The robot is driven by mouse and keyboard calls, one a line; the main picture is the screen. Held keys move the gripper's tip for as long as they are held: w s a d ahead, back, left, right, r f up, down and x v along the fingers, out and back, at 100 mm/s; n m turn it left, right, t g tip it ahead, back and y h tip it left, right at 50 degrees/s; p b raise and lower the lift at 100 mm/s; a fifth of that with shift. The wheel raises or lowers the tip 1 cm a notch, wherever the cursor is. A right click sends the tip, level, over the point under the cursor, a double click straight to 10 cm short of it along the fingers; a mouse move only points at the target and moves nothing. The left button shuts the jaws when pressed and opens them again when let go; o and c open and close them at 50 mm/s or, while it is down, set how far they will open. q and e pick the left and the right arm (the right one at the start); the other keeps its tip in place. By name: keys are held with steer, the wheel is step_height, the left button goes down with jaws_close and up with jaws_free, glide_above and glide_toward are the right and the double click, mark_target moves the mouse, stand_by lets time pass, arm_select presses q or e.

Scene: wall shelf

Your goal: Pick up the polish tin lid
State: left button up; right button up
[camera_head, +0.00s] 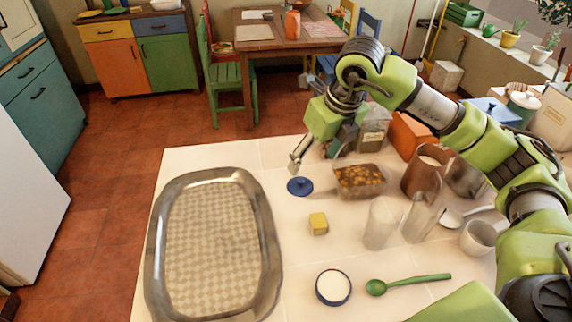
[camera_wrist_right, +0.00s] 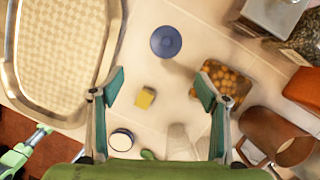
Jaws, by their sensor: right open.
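A large metal tray (camera_head: 158,240) fills the table's left. Right of the lid is a box of brown pieces (camera_head: 361,180); a yellow block (camera_head: 318,223) lies in front. Clear glasses (camera_head: 380,224), a brown jug (camera_head: 424,172) and a green spoon (camera_head: 410,283) crowd the right.

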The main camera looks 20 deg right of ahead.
steer(key=p, duration=0.2)
glide_above(302, 181)
steer(key=s, duration=0.3)
steer(key=f, duration=0.6)
steer(key=shift+w+d+f, duration=0.1)
steer(key=shift+d+f, duration=0.15)
steer(key=shift+f, duration=0.1)
steer(key=shift+w+f, duration=0.1)
steer(key=shift+f, duration=0.2)
steer(key=shift+w+a+f+p, duration=0.15)
steer(key=shift+w+f+p, duration=0.2)
steer(key=shift+f, duration=0.1)
steer(key=x, duration=0.1)
steer(key=p+x, duration=0.1)
steer(key=x, duration=0.1)
steer(key=shift+w+f, duration=0.15)
steer(key=shift+w, duration=0.3)
steer(key=shift+f, duration=0.35)
steer(key=shift+c, duration=1.1)
arm_select(q)
steer(key=s+r, duration=0.1)
steer(key=r, duration=0.1)
steer(key=s+r, duration=0.1)
steer(key=shift+s+a+r, duration=0.1)
steer(key=shift+s+r, duration=0.2)
steer(key=shift+r, duration=0.1)
arm_select(e)
steer(key=c, duration=1.7)
